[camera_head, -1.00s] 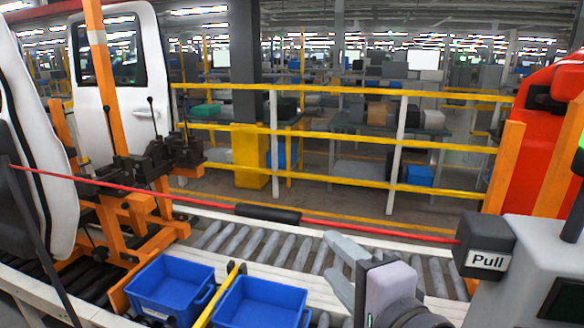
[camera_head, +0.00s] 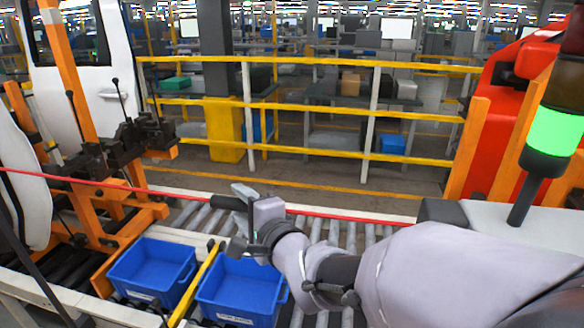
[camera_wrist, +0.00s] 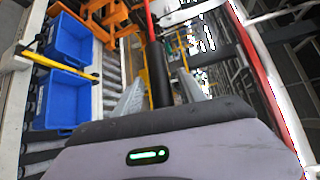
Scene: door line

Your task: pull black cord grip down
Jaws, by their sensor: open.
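The black cord grip (camera_head: 226,202) is a dark cylinder on a taut red cord (camera_head: 110,185) that runs across above the roller conveyor. In the head view its right part is hidden behind my gripper (camera_head: 238,218). In the wrist view the grip (camera_wrist: 158,70) lies between my two open fingers (camera_wrist: 159,78), one to each side, with the red cord (camera_wrist: 149,18) leading on from its far end. Its near end is hidden behind the gripper body. I cannot tell whether either finger touches it.
Two blue bins (camera_head: 152,270) and (camera_head: 240,292) stand at the conveyor's front, with a yellow bar (camera_head: 197,285) between them. Orange fixtures (camera_head: 115,205) and a white door (camera_head: 108,75) stand left. Yellow railings (camera_head: 310,104) run behind. A green-lit lamp (camera_head: 553,130) stands right.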

